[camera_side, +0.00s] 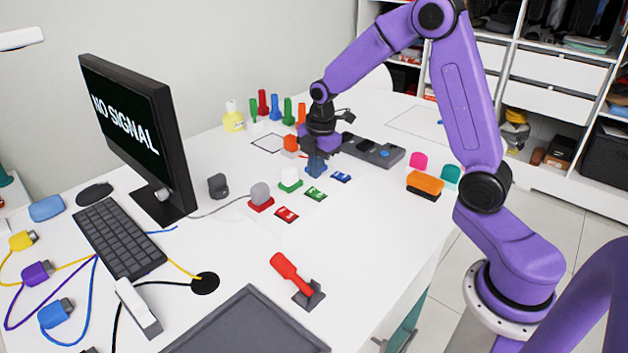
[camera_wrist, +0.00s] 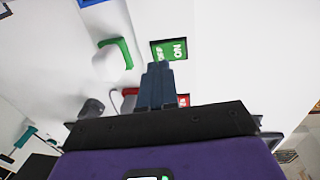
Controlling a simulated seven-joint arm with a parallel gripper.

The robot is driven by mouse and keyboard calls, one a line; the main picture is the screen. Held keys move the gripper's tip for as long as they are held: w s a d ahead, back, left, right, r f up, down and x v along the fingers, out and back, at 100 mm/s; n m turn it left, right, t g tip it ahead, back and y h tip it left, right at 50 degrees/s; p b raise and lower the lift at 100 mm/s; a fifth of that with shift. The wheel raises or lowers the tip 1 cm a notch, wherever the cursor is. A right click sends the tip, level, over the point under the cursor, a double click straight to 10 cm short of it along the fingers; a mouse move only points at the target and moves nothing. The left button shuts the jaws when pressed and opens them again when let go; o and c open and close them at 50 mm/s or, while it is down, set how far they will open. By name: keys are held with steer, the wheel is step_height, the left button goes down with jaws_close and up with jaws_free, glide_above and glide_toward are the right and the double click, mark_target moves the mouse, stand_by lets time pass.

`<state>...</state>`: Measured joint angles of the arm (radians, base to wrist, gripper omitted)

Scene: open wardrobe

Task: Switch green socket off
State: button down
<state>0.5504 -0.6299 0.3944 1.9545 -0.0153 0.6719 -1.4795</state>
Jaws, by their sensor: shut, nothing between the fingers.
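The green switch (camera_side: 315,194) lies on the white desk beside the green socket (camera_side: 290,185), which has a white plug in it. In the wrist view the green switch (camera_wrist: 169,50) shows ON and OFF markings, and the green socket (camera_wrist: 126,50) is to its left. My gripper (camera_side: 317,170) is shut and empty, pointing down above the desk behind the green switch. In the wrist view my gripper's fingertips (camera_wrist: 157,68) show at the lower left edge of the green switch; contact cannot be told. Which side of the rocker is pressed is unclear.
A red switch (camera_side: 287,214) and red socket (camera_side: 260,206) are nearer, and a blue switch (camera_side: 341,177) is farther. A dark grey button box (camera_side: 372,151) is behind. A monitor (camera_side: 130,130) is at left.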

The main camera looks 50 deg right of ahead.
mark_target(314, 190)
steer(key=shift+w+f, duration=0.15)
steer(key=shift+f, duration=0.9)
steer(key=shift+w+f, duration=0.1)
steer(key=shift+f, duration=0.9)
steer(key=shift+f, duration=0.2)
steer(key=shift+s, duration=0.1)
steer(key=shift+s+r, duration=0.2)
steer(key=shift+s, duration=0.45)
step_height(314, 190, up, 14)
steer(key=s, duration=0.1)
steer(key=shift+s, duration=0.35)
steer(key=shift+w+a, duration=0.35)
steer(key=shift+w, duration=0.45)
